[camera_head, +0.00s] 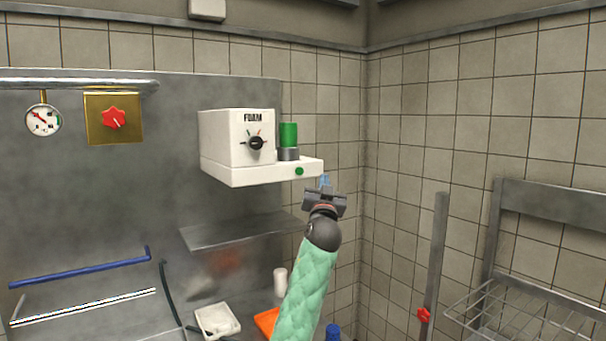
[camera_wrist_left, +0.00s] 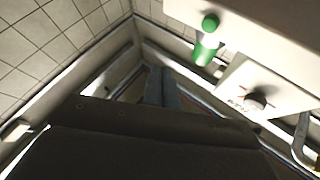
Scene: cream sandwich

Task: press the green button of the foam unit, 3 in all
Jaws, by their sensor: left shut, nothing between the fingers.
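The white foam unit (camera_head: 222,145) is mounted on the steel back wall, with the word FOAM and a black dial (camera_head: 255,143) on its front. Its small round green button (camera_head: 299,171) sits on the front edge of the ledge, below a green cylinder (camera_head: 289,135) in a grey collar. My left gripper (camera_head: 325,181) is shut and empty, just right of and slightly below the button, apart from it in the picture. In the left wrist view the shut fingers (camera_wrist_left: 163,88) point ahead, with the green button (camera_wrist_left: 210,22) to their upper right. My right gripper is not in view.
A steel shelf (camera_head: 240,232) juts out below the unit. A gauge (camera_head: 43,120) and a red knob on a brass plate (camera_head: 113,117) are at the left. A wire rack (camera_head: 520,310) stands at the right. The space before the tiled corner is free.

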